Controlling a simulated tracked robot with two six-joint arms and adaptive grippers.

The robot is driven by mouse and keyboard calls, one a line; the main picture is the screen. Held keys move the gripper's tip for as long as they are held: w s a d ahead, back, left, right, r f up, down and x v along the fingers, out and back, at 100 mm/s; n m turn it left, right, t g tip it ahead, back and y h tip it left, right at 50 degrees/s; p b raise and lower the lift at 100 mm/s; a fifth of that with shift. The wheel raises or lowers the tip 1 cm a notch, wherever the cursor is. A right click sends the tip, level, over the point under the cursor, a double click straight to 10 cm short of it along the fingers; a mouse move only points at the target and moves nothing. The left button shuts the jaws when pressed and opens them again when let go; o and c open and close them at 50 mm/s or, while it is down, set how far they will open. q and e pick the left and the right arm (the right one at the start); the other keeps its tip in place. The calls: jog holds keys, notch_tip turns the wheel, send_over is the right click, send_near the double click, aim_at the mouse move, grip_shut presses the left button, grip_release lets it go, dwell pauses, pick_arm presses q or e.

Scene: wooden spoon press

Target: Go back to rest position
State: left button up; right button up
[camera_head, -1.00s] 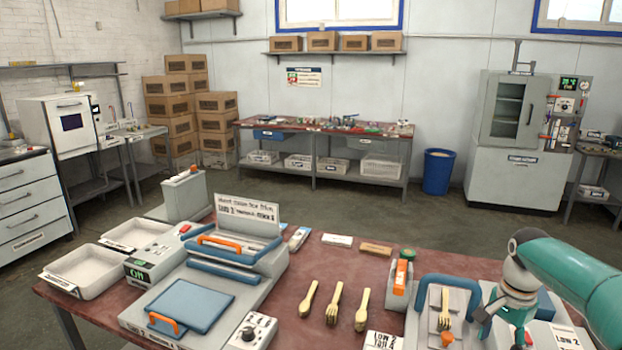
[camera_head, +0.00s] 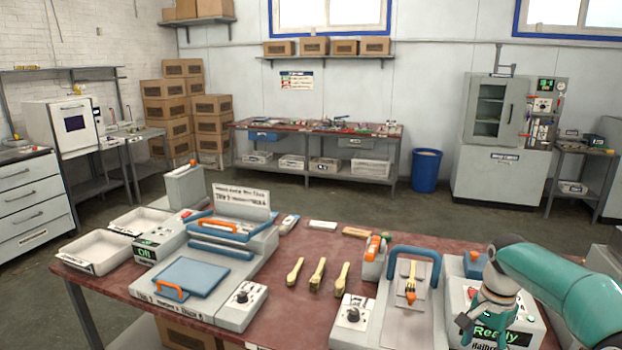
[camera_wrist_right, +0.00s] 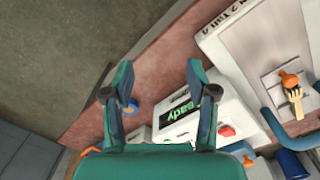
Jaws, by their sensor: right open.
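My right gripper (camera_head: 482,322) is open and empty at the lower right in the head view. It hangs in front of the grey control box with the green "Ready" screen (camera_head: 494,334). In the right wrist view its two fingers (camera_wrist_right: 158,75) are spread, with the red table edge and the box (camera_wrist_right: 190,118) beyond them. My left gripper is not in view.
Several loose wooden utensils (camera_head: 317,275) lie mid-table. A blue-lidded press (camera_head: 193,276) and white trays (camera_head: 92,253) stand on the left. Small knob boxes (camera_head: 242,306) sit near the front. Grey floor is clear behind the red table (camera_head: 285,315).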

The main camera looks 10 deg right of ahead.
jog(key=s+a+f+n+g+y, duration=0.2)
jog(key=s+a+f+n+g, duration=0.15)
jog(key=a+f, duration=1.4)
jog(key=s+a+f+n+t+y, duration=0.1)
jog(key=s+a+f+n, duration=0.3)
jog(key=s+a+f, duration=0.35)
jog(key=s+a+f+n+t+y, duration=0.1)
jog(key=s+a+f+n, duration=0.3)
jog(key=s+a, duration=0.55)
jog(key=w, duration=0.1)
jog(key=w+f+n+t, duration=0.1)
jog(key=w+d+t, duration=0.1)
jog(key=shift+f+t, duration=0.25)
jog(key=shift+f, duration=0.1)
